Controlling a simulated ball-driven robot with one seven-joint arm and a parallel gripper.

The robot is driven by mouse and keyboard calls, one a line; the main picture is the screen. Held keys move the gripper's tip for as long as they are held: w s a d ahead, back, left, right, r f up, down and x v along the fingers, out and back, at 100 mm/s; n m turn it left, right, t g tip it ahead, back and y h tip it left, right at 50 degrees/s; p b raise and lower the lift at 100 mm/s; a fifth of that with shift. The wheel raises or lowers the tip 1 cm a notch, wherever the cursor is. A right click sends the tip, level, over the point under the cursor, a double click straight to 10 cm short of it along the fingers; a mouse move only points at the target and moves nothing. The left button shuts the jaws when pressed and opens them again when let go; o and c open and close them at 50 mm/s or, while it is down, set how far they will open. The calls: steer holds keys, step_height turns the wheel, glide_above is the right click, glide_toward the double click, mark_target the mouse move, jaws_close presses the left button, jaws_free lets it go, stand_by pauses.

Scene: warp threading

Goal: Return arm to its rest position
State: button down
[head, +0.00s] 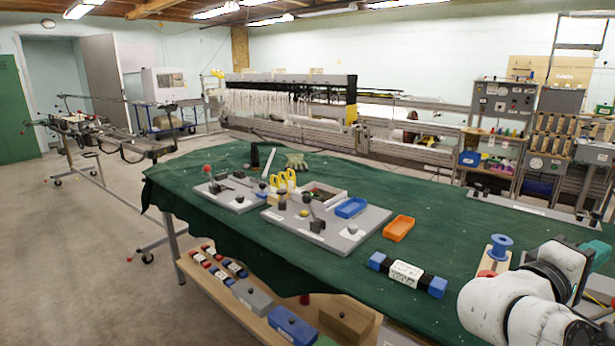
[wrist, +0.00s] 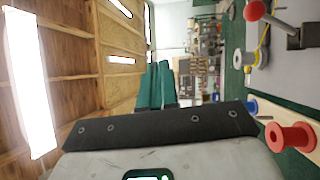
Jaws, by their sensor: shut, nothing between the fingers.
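My white arm (head: 530,305) is folded at the lower right of the head view, over the near right part of the green-covered table (head: 455,220). In the wrist view my gripper (wrist: 158,68) shows as teal fingers that lie together, with nothing between them. The fingers point away from the camera into the room and touch nothing that I can see. In the head view the fingertips cannot be made out; only a bit of teal shows at the right edge behind the arm.
Close to my arm stand a blue spool (head: 502,246) and a red spool (wrist: 290,137). A blue-ended block (head: 407,273), an orange tray (head: 399,228), a blue tray (head: 351,207) and a grey lever board (head: 300,229) lie further left. The table's middle right is clear.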

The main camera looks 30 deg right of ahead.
steer(key=w+a+r+n+t+h+p, duration=0.1)
steer(key=w+a+r+n+t, duration=0.4)
steer(key=n+t, duration=0.8)
steer(key=w+a+r+n+t+h+p, duration=0.1)
steer(key=w+a+r+n+t+p, duration=0.15)
steer(key=w+a+n+t, duration=0.9)
steer(key=w+a+f+n+y+p, duration=0.1)
steer(key=a+f+n+y, duration=0.4)
steer(key=n+y, duration=0.85)
steer(key=w+a+f+n+y, duration=0.1)
steer(key=a+f+n+y, duration=0.6)
steer(key=n, duration=1.1)
steer(key=s+a+f+n+g+y+p, duration=0.15)
steer(key=s+f+n+g, duration=0.3)
steer(key=f, duration=0.45)
steer(key=s+a+f+n+g+y+p, duration=0.1)
steer(key=s+a+f+n+g+y, duration=0.15)
steer(key=f+n+g, duration=0.45)
steer(key=s+d+f+n+g+h+p, duration=0.1)
steer(key=s+f+g, duration=0.3)
steer(key=s, duration=0.5)
steer(key=s+d+f+n+g+h, duration=0.1)
steer(key=s+f+n+g, duration=0.3)
steer(key=s, duration=0.5)
step_height(320, 180, down, 2)
steer(key=shift+s+d+f+g+h+p, duration=0.15)
steer(key=shift+s+d+g+h+p, duration=0.25)
steer(key=shift+g+h, duration=0.15)
